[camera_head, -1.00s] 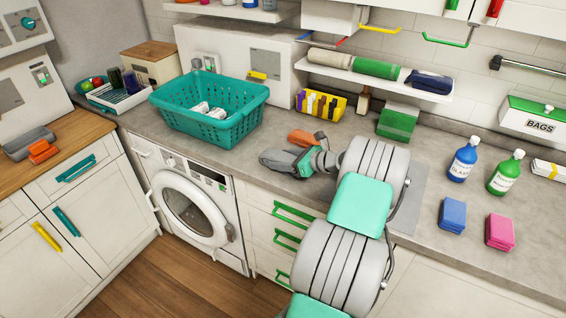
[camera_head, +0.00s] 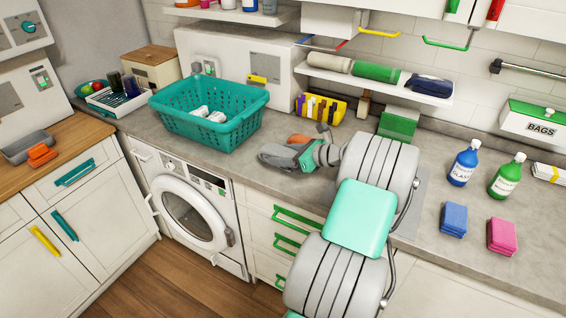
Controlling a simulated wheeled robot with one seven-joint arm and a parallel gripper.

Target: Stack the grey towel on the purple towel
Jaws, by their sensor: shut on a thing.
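My gripper (camera_head: 289,157) is over the counter, right of the teal basket and seen from behind, with its fingers pointing left. A dark grey shape at its tips (camera_head: 275,154) looks like the grey towel held in the jaws, but it blends with the fingers and its outline is unclear. It is low over the counter; I cannot tell whether it touches. An orange thing (camera_head: 299,139) shows just behind the gripper. I cannot make out a purple towel; my arm covers part of the counter.
A teal basket (camera_head: 209,135) with white things in it stands left of my gripper. Behind are a yellow caddy (camera_head: 337,107) and a green box (camera_head: 398,123). Blue cloths (camera_head: 453,219), pink cloths (camera_head: 501,235) and two bottles stand right. A shelf (camera_head: 400,90) with rolled towels hangs above.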

